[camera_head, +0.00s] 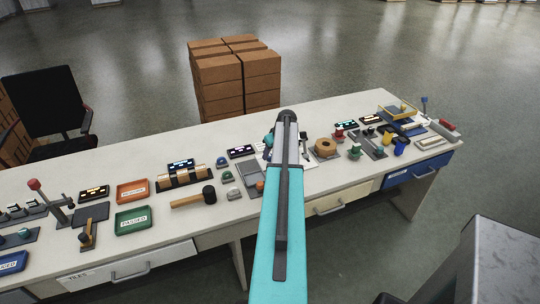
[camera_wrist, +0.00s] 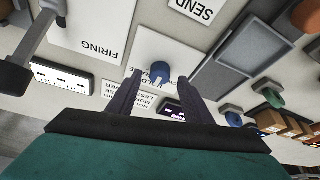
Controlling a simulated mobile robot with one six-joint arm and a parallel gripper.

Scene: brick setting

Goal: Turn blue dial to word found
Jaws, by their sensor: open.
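The blue dial (camera_wrist: 158,70) shows in the wrist view on a white panel with upside-down printing around it. My gripper (camera_wrist: 160,78) is open, with one dark finger on each side of the dial's lower part in the picture. I cannot tell whether the fingers touch it. Words such as "HOLD" and "MORE" seem printed near the dial, partly hidden by the fingers. The dial's pointing direction is not clear. In the head view, my arm covers the gripper and much of this spot; a blue knob (camera_head: 269,140) shows just left of the arm.
A white "FIRING" card (camera_wrist: 98,25) and a "SEND" label (camera_wrist: 197,8) lie near the dial. A lever (camera_wrist: 40,35) stands at the left of the wrist view. The bench (camera_head: 120,254) is crowded with devices, trays and a mallet (camera_head: 195,198). Brick stacks (camera_head: 235,78) stand behind it.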

